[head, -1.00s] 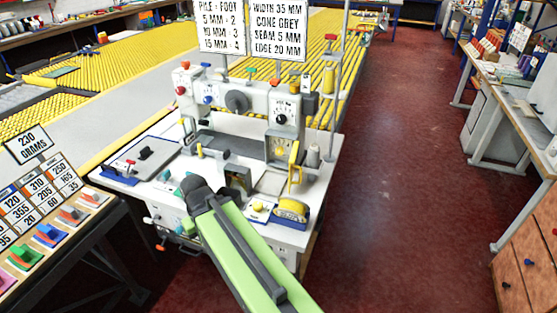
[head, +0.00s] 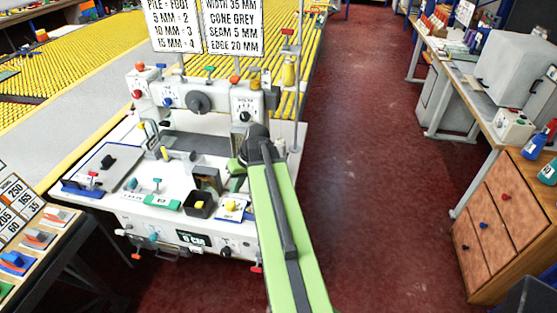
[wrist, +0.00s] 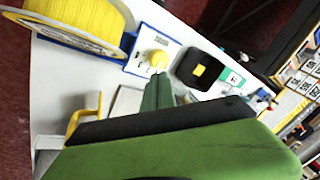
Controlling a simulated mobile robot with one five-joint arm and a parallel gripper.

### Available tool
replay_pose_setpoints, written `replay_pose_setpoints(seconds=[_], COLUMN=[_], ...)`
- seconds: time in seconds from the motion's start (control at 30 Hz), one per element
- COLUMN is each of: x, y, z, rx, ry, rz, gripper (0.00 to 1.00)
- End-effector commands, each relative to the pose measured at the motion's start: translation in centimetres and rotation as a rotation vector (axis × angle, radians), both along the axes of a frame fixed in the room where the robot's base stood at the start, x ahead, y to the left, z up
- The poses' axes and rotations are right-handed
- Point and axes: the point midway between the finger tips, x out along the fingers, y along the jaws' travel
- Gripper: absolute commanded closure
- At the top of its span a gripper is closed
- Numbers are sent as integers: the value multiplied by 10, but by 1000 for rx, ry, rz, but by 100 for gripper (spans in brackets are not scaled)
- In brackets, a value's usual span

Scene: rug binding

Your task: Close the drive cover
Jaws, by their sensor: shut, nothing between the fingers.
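The white binding machine (head: 140,218) stands ahead in the head view. My gripper (head: 237,178) is over its right part, and my arm hides much of that end. In the wrist view my gripper (wrist: 158,82) is shut and empty, its green fingers pointing towards a yellow knob (wrist: 157,59) on a white and blue plate. A yellow bracket-like handle (wrist: 84,118) stands left of my gripper there, apart from the fingers. I cannot tell for certain which part is the drive cover; the machine's right end is hidden in the head view.
A large yellow spool (wrist: 75,18) sits in a blue holder near the knob. A black tray (head: 198,204) and a green plate (head: 163,201) lie on the machine's front. A wooden drawer cabinet (head: 500,220) stands right. The red floor between is clear.

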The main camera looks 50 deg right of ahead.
Motion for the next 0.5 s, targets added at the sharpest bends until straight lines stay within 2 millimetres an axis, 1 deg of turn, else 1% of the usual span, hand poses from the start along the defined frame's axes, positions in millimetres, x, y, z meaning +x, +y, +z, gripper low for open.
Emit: replay_pose_setpoints(seconds=[0.03, 0.07, 0.1, 0.2, 0.3, 0.33, 0.4, 0.5], x=[-14, -23, -35, -68, -95, -101, -110, -115], y=[-46, -69, -98, -158, -197, -205, -217, -222], z=[20, 26, 35, 53, 65, 67, 71, 72], rx=[17, 25, 31, 35, 29, 27, 23, 21], ry=[-43, -73, -112, -195, -254, -265, -285, -295], rz=[-57, -82, -116, -187, -236, -246, -260, -267], gripper=[100, 100, 100, 100, 100, 100, 100, 100])
